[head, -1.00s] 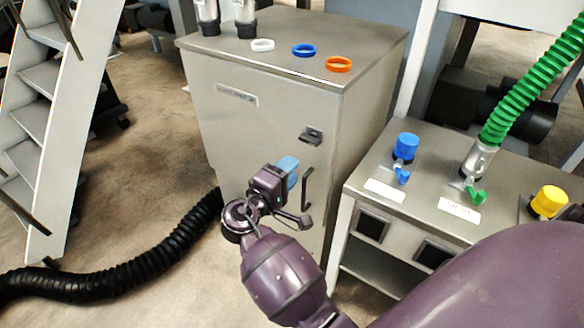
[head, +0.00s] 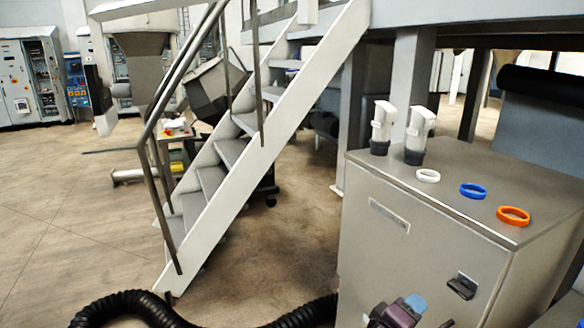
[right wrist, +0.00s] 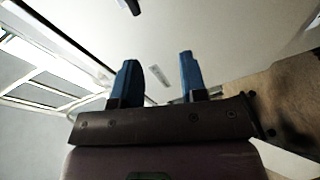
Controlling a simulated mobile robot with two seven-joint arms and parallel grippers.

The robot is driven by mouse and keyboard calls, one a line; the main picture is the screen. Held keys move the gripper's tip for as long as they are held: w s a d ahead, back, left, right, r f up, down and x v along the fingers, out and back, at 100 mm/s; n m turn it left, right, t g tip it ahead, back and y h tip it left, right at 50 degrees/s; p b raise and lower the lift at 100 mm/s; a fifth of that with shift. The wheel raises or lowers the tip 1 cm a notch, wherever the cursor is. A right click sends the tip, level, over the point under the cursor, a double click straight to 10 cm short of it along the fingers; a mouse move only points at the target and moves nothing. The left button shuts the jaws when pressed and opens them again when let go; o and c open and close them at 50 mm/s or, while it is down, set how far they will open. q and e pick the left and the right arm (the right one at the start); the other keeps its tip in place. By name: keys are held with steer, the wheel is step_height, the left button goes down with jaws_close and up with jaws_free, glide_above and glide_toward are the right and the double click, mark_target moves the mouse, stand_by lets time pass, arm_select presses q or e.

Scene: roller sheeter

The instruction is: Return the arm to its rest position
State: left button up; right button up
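My right gripper (head: 413,304) shows at the bottom edge of the head view, in front of the metal cabinet (head: 400,262). Most of its arm is out of the picture. In the right wrist view its two blue fingers (right wrist: 158,64) stand apart with nothing between them, so it is open and empty. A pale flat surface with a small label and a dark handle lies beyond the fingers there. My left gripper is not in view.
A black hose (head: 130,308) crosses the floor. A staircase (head: 250,140) stands left; open floor (head: 80,220) lies beyond.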

steer(key=s+a+f+m+t+y, duration=0.1)
steer(key=s+a+f+t+y, duration=0.4)
steer(key=y, duration=0.6)
steer(key=s+d+f+m+g, duration=0.1)
steer(key=s+d+f, duration=0.1)
steer(key=s, duration=0.5)
steer(key=s+d+f+m+g+y+p, duration=0.1)
steer(key=s+d+f, duration=0.1)
steer(key=s+f, duration=0.3)
steer(key=s+d+f+g+y+p, duration=0.1)
steer(key=s+f, duration=0.3)
steer(key=s, duration=0.5)
steer(key=shift+s+d+m+g, duration=0.4)
steer(key=shift+d, duration=0.05)
steer(key=shift+w, duration=0.1)
